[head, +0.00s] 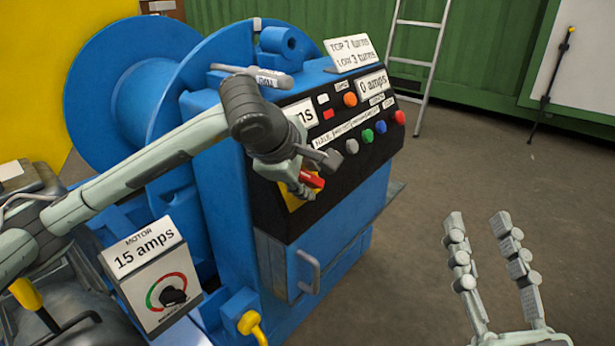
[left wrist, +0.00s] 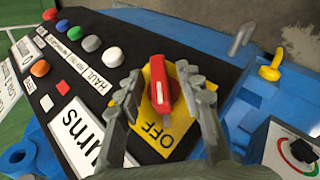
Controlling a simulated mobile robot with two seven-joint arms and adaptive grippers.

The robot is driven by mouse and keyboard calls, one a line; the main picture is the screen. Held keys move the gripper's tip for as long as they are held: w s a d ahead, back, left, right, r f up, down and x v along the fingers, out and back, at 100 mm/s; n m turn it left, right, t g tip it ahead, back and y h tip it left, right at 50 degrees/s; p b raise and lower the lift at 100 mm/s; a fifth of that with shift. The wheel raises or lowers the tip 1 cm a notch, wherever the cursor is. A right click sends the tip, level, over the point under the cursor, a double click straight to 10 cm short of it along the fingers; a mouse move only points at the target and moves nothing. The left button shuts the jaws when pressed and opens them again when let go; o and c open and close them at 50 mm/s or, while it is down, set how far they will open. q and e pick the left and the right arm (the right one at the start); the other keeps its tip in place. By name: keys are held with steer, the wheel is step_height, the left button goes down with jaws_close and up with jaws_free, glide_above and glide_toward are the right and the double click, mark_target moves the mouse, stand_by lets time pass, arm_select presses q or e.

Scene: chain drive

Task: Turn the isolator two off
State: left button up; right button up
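The isolator is a red rotary handle (left wrist: 158,85) on a yellow plate (left wrist: 160,142) marked OFF, at the end of the black control panel. In the head view the red handle (head: 312,180) is partly hidden by my left gripper (head: 304,181). My left gripper's fingers (left wrist: 160,77) are spread on either side of the handle, with a gap visible on the left. My right gripper (head: 484,222) is open and empty above the floor at the right.
A motor box (head: 150,275) reading 15 amps stands at lower left. A blue cabinet handle (head: 309,272) sticks out below the panel.

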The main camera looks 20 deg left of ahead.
arm_select(q)
steer(key=v, duration=1.2)
